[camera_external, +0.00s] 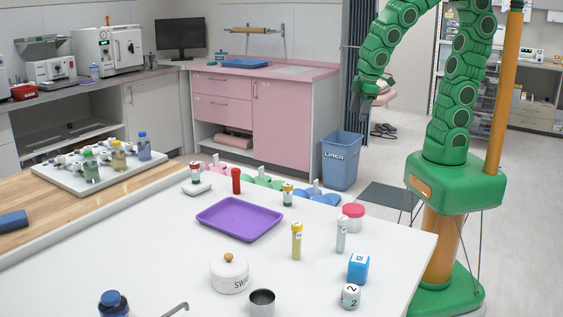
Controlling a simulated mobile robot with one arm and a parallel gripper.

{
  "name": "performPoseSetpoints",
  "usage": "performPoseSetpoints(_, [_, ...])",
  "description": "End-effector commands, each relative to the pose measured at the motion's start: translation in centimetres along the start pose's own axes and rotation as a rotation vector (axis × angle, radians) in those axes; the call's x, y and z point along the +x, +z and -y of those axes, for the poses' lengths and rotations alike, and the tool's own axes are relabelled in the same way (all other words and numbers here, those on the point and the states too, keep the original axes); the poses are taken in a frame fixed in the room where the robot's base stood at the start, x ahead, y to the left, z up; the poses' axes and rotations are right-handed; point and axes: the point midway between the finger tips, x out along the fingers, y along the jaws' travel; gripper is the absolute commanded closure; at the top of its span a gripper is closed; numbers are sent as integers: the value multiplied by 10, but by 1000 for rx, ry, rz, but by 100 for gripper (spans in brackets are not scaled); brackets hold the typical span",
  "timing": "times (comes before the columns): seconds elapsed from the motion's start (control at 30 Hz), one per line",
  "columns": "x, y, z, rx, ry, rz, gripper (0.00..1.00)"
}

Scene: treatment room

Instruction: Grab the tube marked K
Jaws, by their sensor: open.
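A yellow-capped tube (297,241) stands upright on the white table (150,262). A clear tube with a pale cap (342,236) stands upright to its right. Both carry small marks that I cannot read surely, so I cannot tell which is K. A small red cylinder (236,181) stands farther back, behind the purple tray. My gripper (380,98) is open and empty, high above and beyond the table's back right side, well apart from the tubes.
A purple tray (240,219), a lidded white jar (230,274), a metal cup (262,302), a blue cube (358,268), a white numbered block (350,296) and a red-lidded jar (353,217) stand on the table. A blue bin (342,160) stands on the floor behind.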

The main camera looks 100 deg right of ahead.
Motion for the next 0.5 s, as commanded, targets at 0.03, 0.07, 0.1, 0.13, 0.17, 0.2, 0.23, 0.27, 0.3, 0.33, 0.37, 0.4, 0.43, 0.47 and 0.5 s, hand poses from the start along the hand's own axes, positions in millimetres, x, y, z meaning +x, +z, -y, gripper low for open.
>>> performPoseSetpoints(0.03, [9, -14, -5, -16, 9, -23, 40])
performPoseSetpoints(0.07, [14, -22, -8, -28, 16, -39, 40])
performPoseSetpoints(0.1, [20, -34, -11, -43, 24, -65, 40])
performPoseSetpoints(0.13, [24, -43, -13, -55, 28, -85, 40])
performPoseSetpoints(0.17, [28, -51, -15, -68, 33, -102, 40])
performPoseSetpoints(0.2, [34, -64, -17, -84, 37, -128, 40])
performPoseSetpoints(0.23, [39, -72, -19, -98, 40, -144, 40])
performPoseSetpoints(0.27, [43, -80, -20, -110, 42, -163, 40])
performPoseSetpoints(0.3, [48, -91, -21, -127, 43, -191, 40])
performPoseSetpoints(0.33, [53, -99, -22, -141, 44, -208, 40])
performPoseSetpoints(0.37, [58, -107, -22, -155, 43, -227, 40])
performPoseSetpoints(0.4, [64, -118, -22, -174, 41, -251, 40])
performPoseSetpoints(0.43, [68, -125, -21, -187, 40, -269, 40])
performPoseSetpoints(0.47, [72, -133, -21, -201, 37, -291, 40])
performPoseSetpoints(0.5, [78, -142, -20, -219, 33, -314, 40])
